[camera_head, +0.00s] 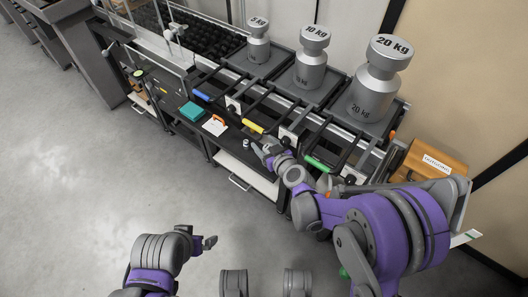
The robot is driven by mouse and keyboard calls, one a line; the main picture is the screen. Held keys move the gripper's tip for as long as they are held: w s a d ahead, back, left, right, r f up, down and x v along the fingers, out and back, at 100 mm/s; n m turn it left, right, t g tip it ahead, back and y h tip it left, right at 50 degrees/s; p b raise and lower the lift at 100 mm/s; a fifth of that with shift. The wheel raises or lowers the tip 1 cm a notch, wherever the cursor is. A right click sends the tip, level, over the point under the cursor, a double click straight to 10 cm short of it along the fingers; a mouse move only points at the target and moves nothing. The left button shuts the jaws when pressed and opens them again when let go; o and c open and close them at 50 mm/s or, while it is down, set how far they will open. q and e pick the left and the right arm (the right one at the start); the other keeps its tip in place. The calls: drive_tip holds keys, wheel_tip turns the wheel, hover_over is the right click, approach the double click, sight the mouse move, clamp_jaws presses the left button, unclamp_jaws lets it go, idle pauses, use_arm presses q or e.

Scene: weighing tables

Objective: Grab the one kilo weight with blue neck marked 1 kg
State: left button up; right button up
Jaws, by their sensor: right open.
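A small pale cylinder (246,143) stands on the dark table, just left of my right gripper. It may be the one kilo weight, but it is too small to make out a blue neck or a 1 kg mark. My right gripper (261,153) is open, with its fingers beside the small cylinder; I cannot tell whether they touch it. My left gripper (210,242) hangs over the floor at the lower left, away from the table; whether it is open or shut does not show.
Large grey weights marked 5 kg (259,48), 10 kg (310,72) and 20 kg (372,94) stand on platforms behind. A teal box (192,111), a white card (215,126) and an orange case (433,160) lie along the tables. The grey floor (110,190) in front is clear.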

drive_tip(key=shift+s+d+r, duration=0.1)
drive_tip(key=shift+c, duration=0.6)
clamp_jaws()
drive_tip(key=shift+s+a+r, duration=0.25)
drive_tip(key=shift+s+r, duration=0.05)
drive_tip(key=shift+r, duration=0.1)
drive_tip(key=s+a+r+p, duration=0.5)
drive_tip(key=s+a+r, duration=0.2)
drive_tip(key=s, duration=0.3)
drive_tip(key=shift+s+a, duration=0.3)
drive_tip(key=shift+a, duration=0.1)
